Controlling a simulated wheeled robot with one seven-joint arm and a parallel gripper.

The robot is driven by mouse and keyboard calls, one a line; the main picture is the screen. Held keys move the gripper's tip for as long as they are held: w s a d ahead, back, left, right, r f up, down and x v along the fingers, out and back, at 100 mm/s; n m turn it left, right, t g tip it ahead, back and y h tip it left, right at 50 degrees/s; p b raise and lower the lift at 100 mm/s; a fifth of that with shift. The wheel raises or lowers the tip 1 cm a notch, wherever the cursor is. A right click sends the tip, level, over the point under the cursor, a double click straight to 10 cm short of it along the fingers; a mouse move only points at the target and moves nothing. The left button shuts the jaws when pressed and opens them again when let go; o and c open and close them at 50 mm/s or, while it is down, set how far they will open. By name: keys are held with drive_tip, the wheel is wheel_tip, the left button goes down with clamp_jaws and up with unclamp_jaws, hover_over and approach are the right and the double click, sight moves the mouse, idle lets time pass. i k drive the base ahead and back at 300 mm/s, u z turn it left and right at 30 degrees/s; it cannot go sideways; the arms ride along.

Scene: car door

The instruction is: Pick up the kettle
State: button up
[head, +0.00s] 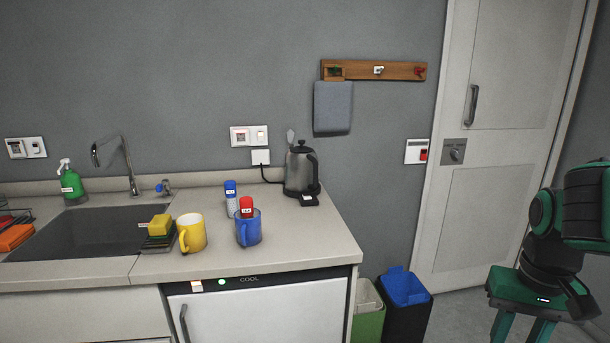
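The kettle (301,168) is silver-grey with a black lid, handle and base. It stands upright on the counter (300,236) near the back wall, with its handle on the right side and a black cord running to a wall socket. My gripper (521,332) is at the lower right, in front of the door and well apart from the kettle. Its two green fingers point down with a gap between them and nothing visible in it. The fingertips are cut off by the bottom edge of the picture.
A blue mug (248,229) and a yellow mug (192,234) stand in front of the kettle to the left. A blue-capped bottle (231,199) is behind the blue mug. A sink (85,232) is farther left. Bins (402,305) stand right of the counter.

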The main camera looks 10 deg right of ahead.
sight(301, 170)
drive_tip(key=z, duration=0.05)
drive_tip(key=i, duration=1)
drive_tip(key=u, duration=0.05)
